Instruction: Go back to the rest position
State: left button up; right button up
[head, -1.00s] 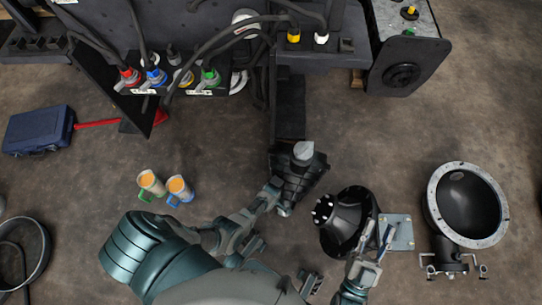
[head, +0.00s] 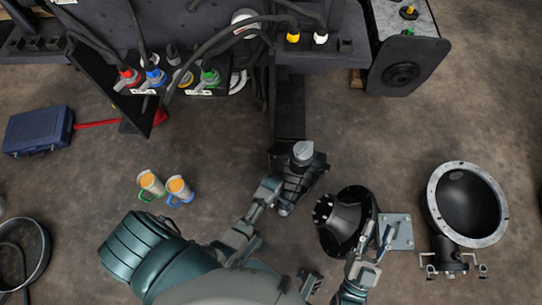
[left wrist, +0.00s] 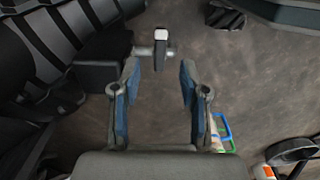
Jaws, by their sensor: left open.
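My left gripper (left wrist: 158,85) is open in the left wrist view, its two blue-padded fingers apart with floor showing between them. A small dark and grey T-shaped piece (left wrist: 162,45) shows just beyond the fingertips; I cannot tell what it belongs to. In the head view my left arm comes in from the left, and its fingers cannot be made out. My right gripper (head: 377,237) is at the lower right, beside a black cone-shaped part (head: 345,220) and over a grey plate (head: 402,232). Its fingers stand apart, with nothing seen between them.
A blue case (head: 38,130) lies far left. A black flanged housing (head: 465,205) stands right. Floor between is clear.

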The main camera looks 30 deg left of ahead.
pick_arm(q)
notch_tip(320, 180, up, 2)
jog(key=shift+r, duration=0.1)
dwell(0.5)
jog(key=shift+w, duration=0.1)
